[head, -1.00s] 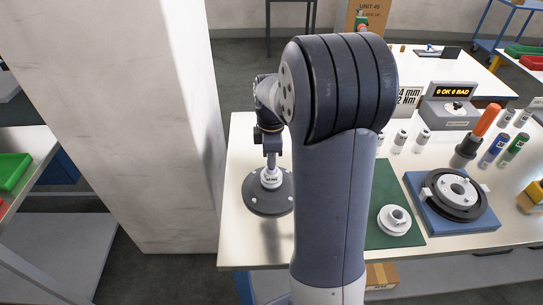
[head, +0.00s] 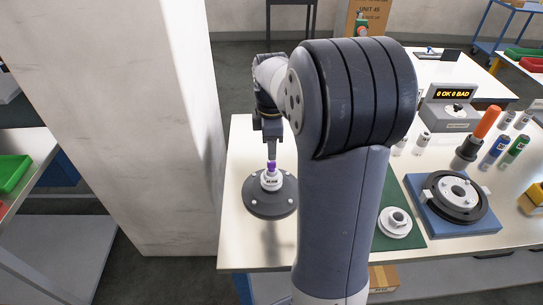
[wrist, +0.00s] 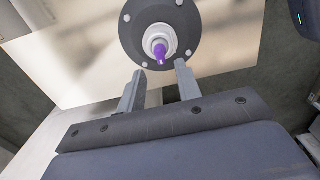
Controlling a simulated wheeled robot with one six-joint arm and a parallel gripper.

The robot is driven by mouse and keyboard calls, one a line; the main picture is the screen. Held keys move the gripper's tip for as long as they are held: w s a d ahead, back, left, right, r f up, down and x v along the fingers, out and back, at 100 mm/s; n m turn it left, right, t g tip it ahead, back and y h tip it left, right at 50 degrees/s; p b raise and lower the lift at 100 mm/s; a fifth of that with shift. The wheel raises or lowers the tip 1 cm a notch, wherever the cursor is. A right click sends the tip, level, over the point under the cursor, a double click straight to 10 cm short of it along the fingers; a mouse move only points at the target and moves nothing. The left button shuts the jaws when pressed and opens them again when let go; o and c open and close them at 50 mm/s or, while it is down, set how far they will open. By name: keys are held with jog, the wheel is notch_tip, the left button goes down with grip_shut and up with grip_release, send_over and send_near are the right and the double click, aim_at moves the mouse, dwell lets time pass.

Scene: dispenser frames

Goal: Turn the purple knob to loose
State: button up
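The purple knob (head: 271,167) stands on top of a white collar (head: 271,181) on a dark round base (head: 258,204) at the table's left end. In the wrist view the purple knob (wrist: 160,51) points toward the camera, inside the white collar (wrist: 155,36) on the bolted dark disc (wrist: 132,42). My gripper (head: 271,153) is above the knob in the head view. In the wrist view my gripper (wrist: 158,68) has its two fingers apart with nothing between them, and the knob lies just beyond the fingertips. The knob's marking is too small to read.
My arm hides part of the table's middle. To the right are a green mat (head: 413,226) with a white flanged part (head: 395,222), a blue fixture (head: 470,228) with a black ring, and a counter box (head: 449,108) reading "0 OK 0 BAD". A pale pillar (head: 140,120) stands left.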

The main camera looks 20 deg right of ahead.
aim_at(272, 166)
notch_tip(272, 166, up, 6)
jog(key=shift+f, duration=0.1)
dwell(0.4)
notch_tip(272, 166, down, 11)
jog(key=shift+r, duration=0.1)
dwell(0.4)
